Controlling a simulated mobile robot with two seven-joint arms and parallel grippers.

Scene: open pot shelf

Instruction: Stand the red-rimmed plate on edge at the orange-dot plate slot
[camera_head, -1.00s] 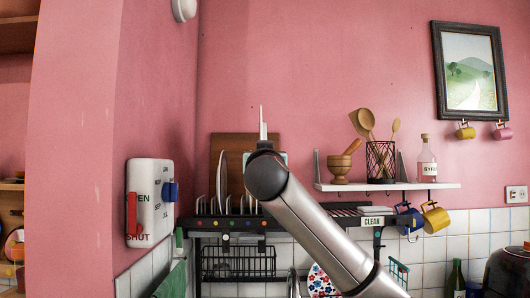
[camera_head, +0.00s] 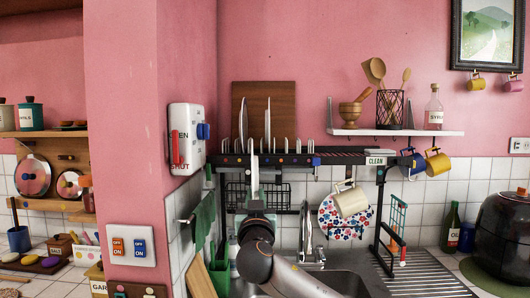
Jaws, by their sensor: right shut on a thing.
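My right gripper (camera_head: 254,198) is in the middle of the view, in front of the dish rack, pointing up. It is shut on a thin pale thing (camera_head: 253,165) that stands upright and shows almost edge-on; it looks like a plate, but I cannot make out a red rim. Behind it, the black plate rack (camera_head: 345,158) holds several pale plates on edge, two of them tall (camera_head: 267,124). Coloured dots run along the rack's front rail; I cannot single out the orange one, and the gripper's load covers part of the rail. My left gripper is not in view.
A wooden board (camera_head: 284,95) stands behind the rack. A wall shelf (camera_head: 398,132) holds a mortar, utensils and a bottle. A patterned plate (camera_head: 337,229) and a cream mug (camera_head: 351,203) hang below the rack. The switch box (camera_head: 187,140) is on the left wall.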

